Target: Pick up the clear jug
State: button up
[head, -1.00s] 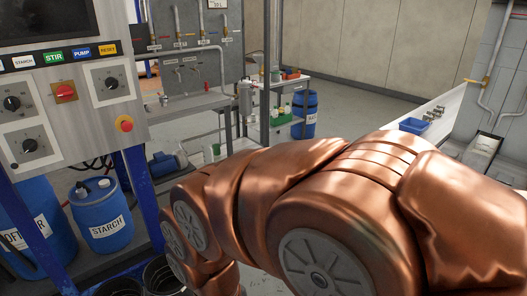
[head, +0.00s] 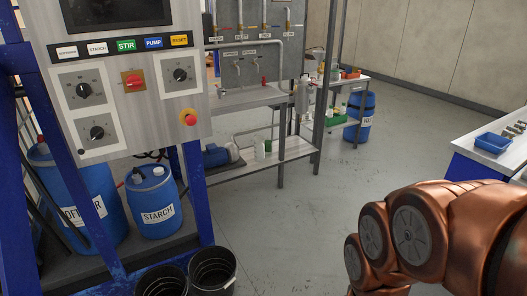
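I cannot pick out the clear jug for certain. A small pale container (head: 259,149) stands on the lower shelf of the metal bench, beside a blue pump. It is too small to tell whether it is a clear jug. My copper-coloured arm fills the lower right of the head view. My gripper is not in view.
A control panel (head: 127,84) on a blue frame stands at left, with a softener drum (head: 75,203) and a starch drum (head: 154,203) below. Black buckets (head: 213,268) stand in front. A bench with a blue tray (head: 492,142) is at right. The middle floor is clear.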

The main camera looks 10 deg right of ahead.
aim_at(260, 151)
jog(key=z, duration=0.25)
jog(key=k, duration=0.35)
jog(key=z, duration=0.95)
jog(key=i, duration=2.25)
jog(key=u, duration=0.6)
jog(key=i, duration=1.65)
jog(key=u, duration=1.9)
jog(key=i, duration=1)
jog(key=u, duration=0.7)
